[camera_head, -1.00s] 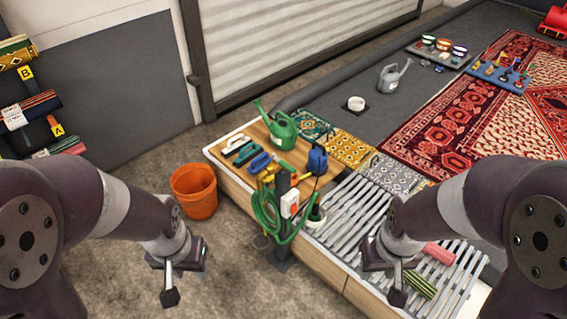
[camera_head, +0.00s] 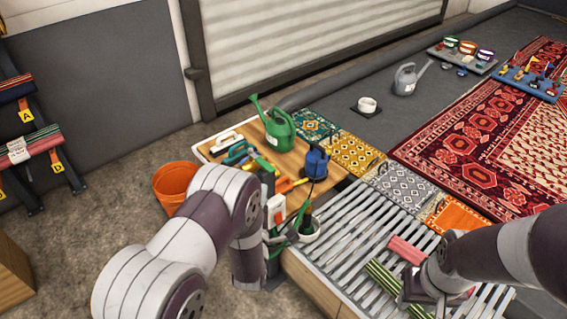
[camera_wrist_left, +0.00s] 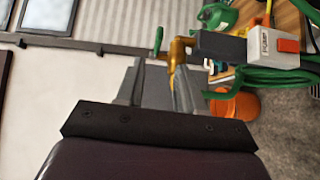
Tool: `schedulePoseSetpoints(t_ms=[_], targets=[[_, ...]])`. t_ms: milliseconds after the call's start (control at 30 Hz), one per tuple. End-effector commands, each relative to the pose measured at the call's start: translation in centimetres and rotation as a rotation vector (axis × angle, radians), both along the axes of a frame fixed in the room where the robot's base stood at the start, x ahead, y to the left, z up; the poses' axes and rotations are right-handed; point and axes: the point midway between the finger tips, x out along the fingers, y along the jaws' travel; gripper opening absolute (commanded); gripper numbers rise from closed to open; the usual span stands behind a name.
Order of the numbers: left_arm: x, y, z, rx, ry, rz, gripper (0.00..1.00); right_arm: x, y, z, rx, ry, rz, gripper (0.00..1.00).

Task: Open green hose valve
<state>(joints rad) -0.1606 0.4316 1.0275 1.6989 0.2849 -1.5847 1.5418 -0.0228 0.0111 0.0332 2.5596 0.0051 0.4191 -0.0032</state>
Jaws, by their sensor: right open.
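The green hose (camera_wrist_left: 245,103) hangs in coils beside a post with a white switch box, at right in the left wrist view. A brass tap (camera_wrist_left: 177,58) with a small green handle (camera_wrist_left: 158,40) shows just beyond my left gripper (camera_wrist_left: 160,75). The gripper's fingers look apart, with the handle beyond the gap; I cannot tell whether they touch the tap. In the head view my left arm hides the valve and that gripper; only a bit of hose (camera_head: 283,246) shows. My right gripper (camera_head: 425,303) is open, low over the slatted rack beside a green striped roll (camera_head: 385,285).
A white box with an orange switch (camera_head: 276,209) is on the post. The bench behind holds a green watering can (camera_head: 278,128), a blue sprayer (camera_head: 316,162) and brushes. An orange bucket (camera_head: 174,183) stands on the floor left of the bench. A pink roll (camera_head: 406,250) lies on the rack.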

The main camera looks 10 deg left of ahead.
Motion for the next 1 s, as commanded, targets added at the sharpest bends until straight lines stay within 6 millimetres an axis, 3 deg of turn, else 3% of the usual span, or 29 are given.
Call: schedulePoseSetpoints(t_ms=[167, 400, 600, 933, 967, 1000], targets=[[2.2, 0.3, 0.1, -0.037, -0.012, 0.002, 0.37, 0.0, 0.0, -0.2, 0.0, 0.0, 0.0, 0.43], [8.4, 1.1, 0.0, -0.035, -0.01, 0.0, 0.37, 0.0, 0.0, -0.6, 0.0, 0.0, 0.0, 0.43], [11.8, 1.5, 0.0, -0.034, -0.008, 0.0, 0.37, 0.0, 0.0, -0.8, 0.0, 0.0, 0.0, 0.43], [12.6, 1.5, 0.1, -0.033, -0.006, -0.001, 0.37, 0.0, 0.0, -0.8, 0.0, 0.0, 0.0, 0.43], [12.6, 1.5, 0.1, -0.033, -0.006, -0.001, 0.34, 0.0, 0.0, -0.8, 0.0, 0.0, 0.0, 0.43], [12.6, 1.5, 0.1, -0.033, -0.006, -0.001, 0.21, 0.0, 0.0, -0.8, 0.0, 0.0, 0.0, 0.43]])
